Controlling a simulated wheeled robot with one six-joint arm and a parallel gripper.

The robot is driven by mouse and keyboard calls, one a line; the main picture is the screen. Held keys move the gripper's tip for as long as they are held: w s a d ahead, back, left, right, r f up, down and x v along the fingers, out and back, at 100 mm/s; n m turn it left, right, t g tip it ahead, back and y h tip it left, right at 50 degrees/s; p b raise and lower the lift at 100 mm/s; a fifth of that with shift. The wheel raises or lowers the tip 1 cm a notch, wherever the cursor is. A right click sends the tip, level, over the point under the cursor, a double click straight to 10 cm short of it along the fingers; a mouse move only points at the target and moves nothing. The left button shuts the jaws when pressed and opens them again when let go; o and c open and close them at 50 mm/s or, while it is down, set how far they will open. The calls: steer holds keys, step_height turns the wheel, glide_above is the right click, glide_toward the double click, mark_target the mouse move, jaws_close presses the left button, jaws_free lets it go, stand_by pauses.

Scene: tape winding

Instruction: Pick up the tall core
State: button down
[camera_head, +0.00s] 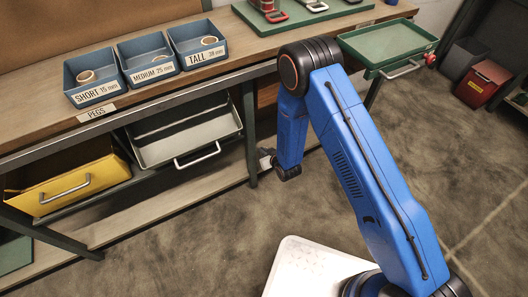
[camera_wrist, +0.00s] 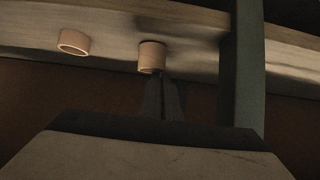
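In the wrist view two tan cardboard-like cores sit on a wooden board. The right core (camera_wrist: 152,57) looks upright and the taller of the two. The left core (camera_wrist: 74,41) looks tilted, with its open end showing. My gripper (camera_wrist: 161,76) points at the right core, its dark fingers close together and their tips at its lower edge. I cannot tell whether they touch it or are open. In the head view my gripper (camera_head: 265,158) is low beside a bench leg, partly hidden by my wrist. Neither core can be made out there.
Blue bins marked SHORT (camera_head: 76,97), MEDIUM (camera_head: 140,82) and TALL (camera_head: 190,66) stand on the bench top (camera_head: 150,92); rings show in at least two. A green leg (camera_wrist: 247,60) stands right of the cores. Grey (camera_head: 190,135) and yellow (camera_head: 75,190) drawers are under the bench. A green tray (camera_head: 388,44) is at right.

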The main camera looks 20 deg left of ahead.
steer(key=shift+s+d+f, duration=0.15)
steer(key=shift+d+f, duration=0.1)
steer(key=shift+f, duration=0.1)
steer(key=s+d, duration=0.2)
steer(key=d, duration=0.1)
steer(key=shift+s+f, duration=0.2)
steer(key=shift+s, duration=0.05)
steer(key=shift+s+d+r, duration=0.1)
steer(key=shift+s+d, duration=0.15)
steer(key=shift+d, duration=0.05)
steer(key=shift+r, duration=0.15)
steer(key=shift+r, duration=0.1)
steer(key=shift+r, duration=0.55)
steer(key=shift+w+a+r, duration=0.1)
steer(key=shift+w+r, duration=0.05)
steer(key=shift+r, duration=0.05)
